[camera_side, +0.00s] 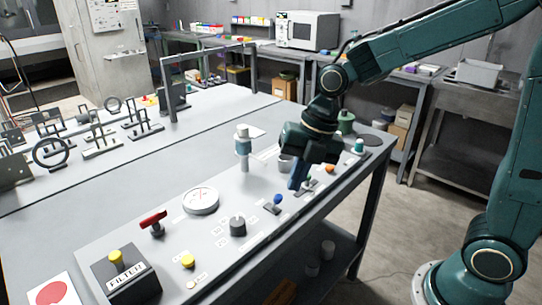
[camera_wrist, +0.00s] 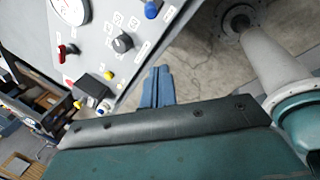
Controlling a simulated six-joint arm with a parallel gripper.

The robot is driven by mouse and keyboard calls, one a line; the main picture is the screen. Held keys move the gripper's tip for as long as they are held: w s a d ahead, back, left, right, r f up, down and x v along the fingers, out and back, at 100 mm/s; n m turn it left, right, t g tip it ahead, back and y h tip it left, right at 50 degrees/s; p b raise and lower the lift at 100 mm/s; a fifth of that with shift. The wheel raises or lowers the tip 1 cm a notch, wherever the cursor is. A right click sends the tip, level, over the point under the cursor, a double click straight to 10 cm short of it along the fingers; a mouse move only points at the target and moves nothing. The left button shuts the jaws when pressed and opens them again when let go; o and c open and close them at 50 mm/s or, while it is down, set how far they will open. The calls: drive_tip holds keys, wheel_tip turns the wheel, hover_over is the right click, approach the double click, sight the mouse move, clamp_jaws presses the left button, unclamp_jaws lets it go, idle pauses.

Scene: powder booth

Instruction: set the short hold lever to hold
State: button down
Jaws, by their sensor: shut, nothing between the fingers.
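My gripper (camera_side: 294,187) is shut and empty, its blue fingers pointing down over the right part of the grey panel. In the wrist view the fingers (camera_wrist: 158,72) lie side by side, past the panel's edge over the floor. Short levers stand along the panel's near edge: a blue-knobbed one (camera_side: 277,199) just left of my fingertips, and an orange-knobbed one (camera_side: 329,168) to their right. The blue knob also shows in the wrist view (camera_wrist: 152,9). I cannot read the labels, so I cannot tell which is the hold lever. My fingers partly hide a dark slot plate.
The panel also bears a red-handled lever (camera_side: 153,222), a round gauge (camera_side: 201,200), a black dial (camera_side: 237,226), a yellow button (camera_side: 188,261) and a FILTER box (camera_side: 127,276). An upright grey-blue cylinder (camera_side: 243,148) stands behind. Metal parts (camera_side: 101,141) sit on the far table.

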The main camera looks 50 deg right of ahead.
sight(276, 202)
drive_tip(key=x, duration=1)
drive_tip(key=shift+w+d+r, duration=0.15)
drive_tip(key=shift+w+d, duration=0.2)
drive_tip(key=shift+d, duration=0.1)
drive_tip(key=shift+w+d+r, duration=0.2)
drive_tip(key=shift+w+d, duration=0.15)
drive_tip(key=shift+d, duration=0.05)
drive_tip(key=shift+w+d+r, duration=0.3)
drive_tip(key=shift+w+d, duration=0.25)
drive_tip(key=shift+d, duration=0.05)
drive_tip(key=shift+w+r+g, duration=0.25)
drive_tip(key=shift+w+g, duration=0.25)
drive_tip(key=shift+g, duration=0.2)
drive_tip(key=shift+w+g, duration=0.25)
drive_tip(key=shift+g, duration=0.15)
drive_tip(key=shift+w+r+m+g, duration=0.1)
drive_tip(key=shift+w+m+g, duration=0.1)
drive_tip(key=shift+w+g, duration=0.45)
drive_tip(key=shift+w+r+m+g, duration=0.2)
drive_tip(key=shift+w+g, duration=0.15)
drive_tip(key=shift+g, duration=0.6)
drive_tip(key=shift+r, duration=0.25)
drive_tip(key=shift+r, duration=0.6)
